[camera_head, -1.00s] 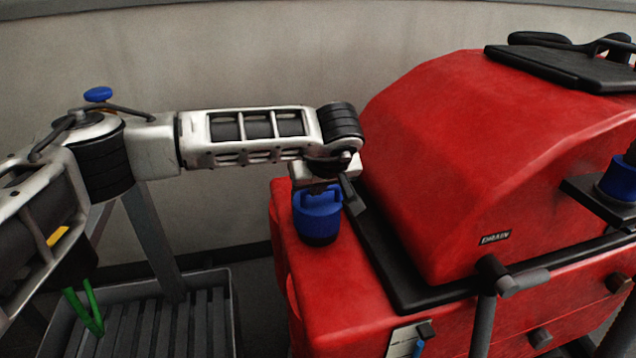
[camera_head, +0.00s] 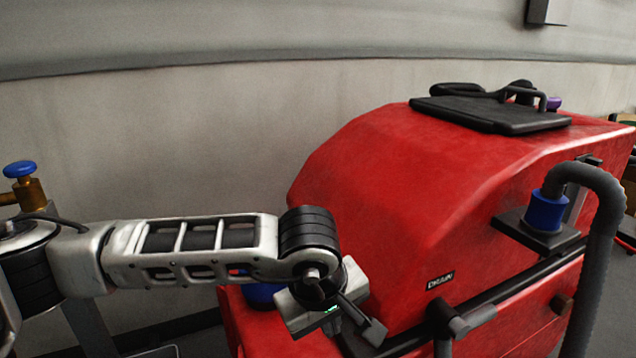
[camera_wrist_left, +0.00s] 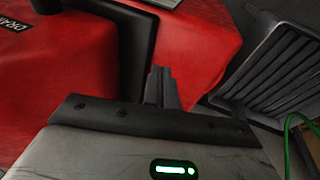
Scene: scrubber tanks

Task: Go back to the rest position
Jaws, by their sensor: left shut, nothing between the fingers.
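My left arm comes in from the left in the head view. Its gripper (camera_head: 371,330) is in front of the red scrubber tank (camera_head: 370,210), low in the picture and left of the DRAIN label (camera_head: 440,279). The fingers look shut and empty. In the left wrist view the fingers (camera_wrist_left: 160,78) stand close together, with red surface behind them and nothing held. The blue cap (camera_head: 264,295) is mostly hidden behind my left forearm, apart from the gripper. My right gripper is not in view.
A blue collar (camera_head: 545,212) with a thick grey hose (camera_head: 602,205) stands at the right. A black lid (camera_head: 490,112) lies on the tank top. A grey slatted tray (camera_wrist_left: 275,75) and a green cord (camera_wrist_left: 288,140) show in the left wrist view. The wall (camera_head: 200,130) is behind.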

